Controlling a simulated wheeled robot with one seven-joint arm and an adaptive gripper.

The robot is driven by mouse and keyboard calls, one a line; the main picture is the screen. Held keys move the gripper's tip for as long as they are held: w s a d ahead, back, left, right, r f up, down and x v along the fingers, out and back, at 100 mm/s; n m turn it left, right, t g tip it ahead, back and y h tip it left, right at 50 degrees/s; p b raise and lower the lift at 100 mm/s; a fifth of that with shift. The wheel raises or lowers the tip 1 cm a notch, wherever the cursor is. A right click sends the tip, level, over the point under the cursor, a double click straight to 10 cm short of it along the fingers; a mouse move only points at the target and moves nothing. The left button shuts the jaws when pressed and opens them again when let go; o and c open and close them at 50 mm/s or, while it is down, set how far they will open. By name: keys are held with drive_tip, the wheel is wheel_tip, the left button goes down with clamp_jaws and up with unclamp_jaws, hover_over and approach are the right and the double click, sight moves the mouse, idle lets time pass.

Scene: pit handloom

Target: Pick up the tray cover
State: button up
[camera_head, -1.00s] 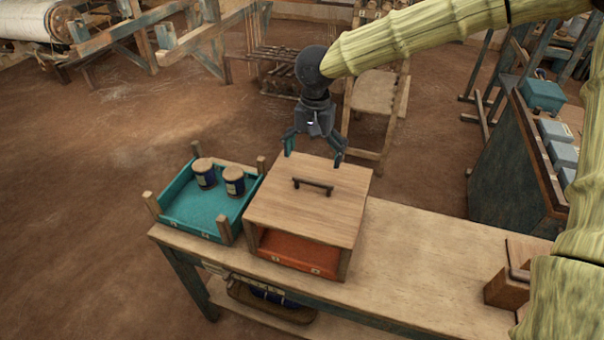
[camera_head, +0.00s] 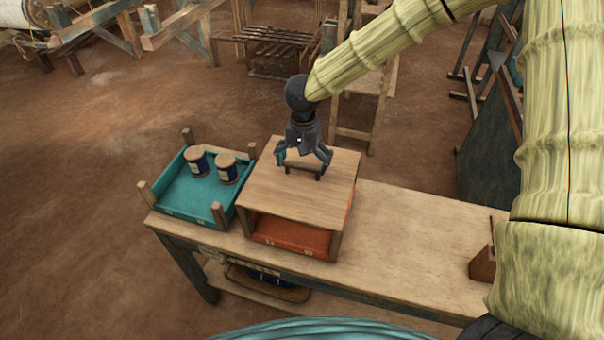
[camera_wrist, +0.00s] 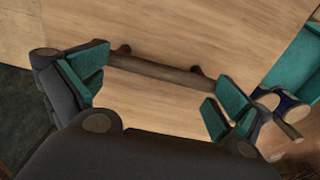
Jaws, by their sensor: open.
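The tray cover (camera_head: 285,205) is a flat wooden board with a dark bar handle (camera_head: 304,167) on top. It sits on posts above an orange tray (camera_head: 290,234) on the bench. My gripper (camera_head: 302,168) is open over the handle, one finger at each side of it in the head view. In the wrist view the handle (camera_wrist: 160,70) runs between the teal finger pads, close to them. I cannot tell whether the pads touch it. The cover is level and rests in place.
A teal tray (camera_head: 180,195) with corner posts and two spools (camera_head: 228,168) stands directly left of the cover. The wooden bench top (camera_head: 410,235) to the right is mostly clear up to a wooden box (camera_head: 483,264). More spools lie on a shelf below.

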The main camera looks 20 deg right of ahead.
drive_tip(key=shift+s+a+f, duration=0.1)
drive_tip(key=shift+s+f, duration=0.3)
drive_tip(key=shift+s, duration=0.1)
drive_tip(key=shift+s+r, duration=0.1)
drive_tip(key=shift+s, duration=0.25)
drive_tip(key=shift+w+f, duration=0.25)
drive_tip(key=shift+w, duration=0.05)
drive_tip(key=shift+w+f, duration=0.15)
drive_tip(key=shift+w, duration=0.05)
drive_tip(key=shift+c, duration=0.8)
drive_tip(key=c, duration=0.4)
drive_tip(key=shift+s+r, duration=0.25)
drive_tip(key=c, duration=0.4)
drive_tip(key=shift+w, duration=0.1)
drive_tip(key=shift+w, duration=0.1)
